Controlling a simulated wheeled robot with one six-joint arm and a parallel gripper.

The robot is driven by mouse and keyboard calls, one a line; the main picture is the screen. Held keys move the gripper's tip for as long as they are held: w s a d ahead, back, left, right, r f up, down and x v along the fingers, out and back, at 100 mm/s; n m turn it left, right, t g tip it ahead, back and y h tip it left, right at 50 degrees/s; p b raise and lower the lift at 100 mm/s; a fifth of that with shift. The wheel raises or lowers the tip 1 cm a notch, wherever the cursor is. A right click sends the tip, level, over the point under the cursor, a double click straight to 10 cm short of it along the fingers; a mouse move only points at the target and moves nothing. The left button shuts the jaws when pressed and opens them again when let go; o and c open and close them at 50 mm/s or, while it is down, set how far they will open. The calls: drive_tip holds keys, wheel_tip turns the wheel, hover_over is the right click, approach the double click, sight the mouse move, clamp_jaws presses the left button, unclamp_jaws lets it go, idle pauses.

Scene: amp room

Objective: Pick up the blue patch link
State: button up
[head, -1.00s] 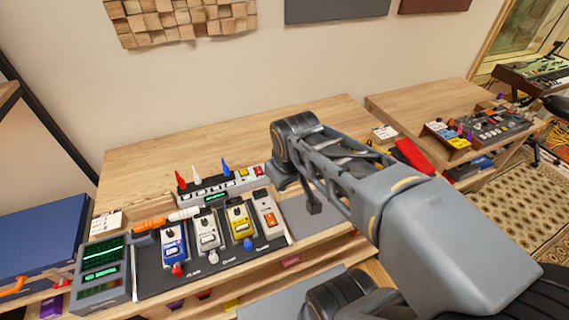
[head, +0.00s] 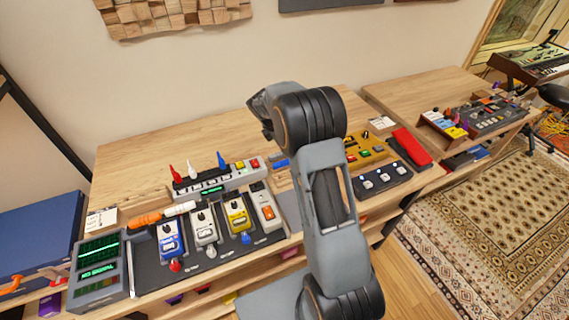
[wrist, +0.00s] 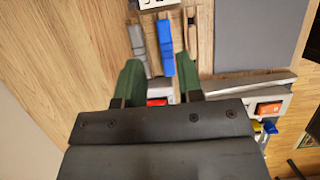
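In the head view a small blue piece (head: 281,163) shows beside my arm; my fingers cannot be made out there.
A power strip (head: 214,184) with red, white and blue plugs stands left of my arm. In front of it is a pedalboard (head: 152,279) with several pedals. A yellow unit (head: 366,151) and a red case (head: 411,146) sit right. The desk's back left is clear.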

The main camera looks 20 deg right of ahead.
hover_over(284, 165)
drive_tip(key=w+d, duration=0.1)
drive_tip(key=d, duration=0.2)
drive_tip(key=f, duration=0.4)
drive_tip(key=shift+w+a+f, duration=0.15)
drive_tip(key=shift+a+f, duration=0.1)
drive_tip(key=shift+f, duration=0.05)
drive_tip(key=shift+s+p+x, duration=0.2)
drive_tip(key=shift+p+x, duration=0.5)
drive_tip(key=shift+x, duration=1.95)
drive_tip(key=shift+a, duration=0.2)
drive_tip(key=shift+c, duration=0.4)
clamp_jaws()
